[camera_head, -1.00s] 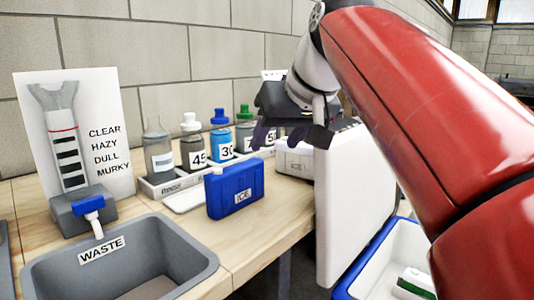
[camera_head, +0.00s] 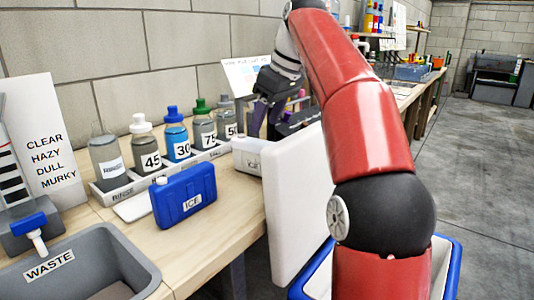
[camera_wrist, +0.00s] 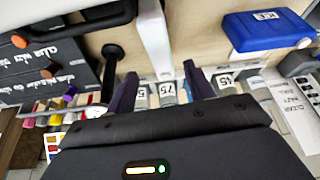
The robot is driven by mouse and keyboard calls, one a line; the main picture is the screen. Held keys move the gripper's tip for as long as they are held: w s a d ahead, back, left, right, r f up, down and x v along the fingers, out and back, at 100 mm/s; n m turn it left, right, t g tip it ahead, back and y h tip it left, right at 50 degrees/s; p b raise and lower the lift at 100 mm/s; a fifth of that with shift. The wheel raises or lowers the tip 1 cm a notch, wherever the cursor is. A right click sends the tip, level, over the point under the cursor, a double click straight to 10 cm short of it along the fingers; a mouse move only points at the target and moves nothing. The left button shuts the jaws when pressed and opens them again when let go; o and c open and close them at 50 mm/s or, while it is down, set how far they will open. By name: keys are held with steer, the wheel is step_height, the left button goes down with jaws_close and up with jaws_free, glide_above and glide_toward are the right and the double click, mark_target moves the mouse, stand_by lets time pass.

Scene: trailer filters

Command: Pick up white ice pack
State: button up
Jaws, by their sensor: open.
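The white ice pack (camera_head: 248,156), with an ICE label on its front, stands on the wooden bench to the right of the blue ice pack (camera_head: 184,195). The upright white board hides its right part. My gripper (camera_head: 266,122) is open and empty, with its purple fingers pointing down just above and behind the pack. In the wrist view, the open fingers (camera_wrist: 160,74) extend toward a white upright shape (camera_wrist: 155,38) that appears to be the white pack. The blue pack (camera_wrist: 268,30) lies to the right there.
A rack (camera_head: 150,178) of numbered bottles stands along the wall, close to my gripper. A white board (camera_head: 297,205) stands upright at the bench's front edge, beside a blue-rimmed cooler (camera_head: 448,268). A grey waste basin (camera_head: 105,265) is at front left. Bench in front of the blue pack is clear.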

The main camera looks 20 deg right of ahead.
mark_target(257, 141)
steer(key=b+x, duration=0.2)
steer(key=x, duration=0.5)
steer(key=shift+w+a, duration=0.1)
steer(key=shift+a, duration=0.05)
steer(key=shift+f, duration=0.15)
steer(key=shift+c, duration=0.3)
jaws_close()
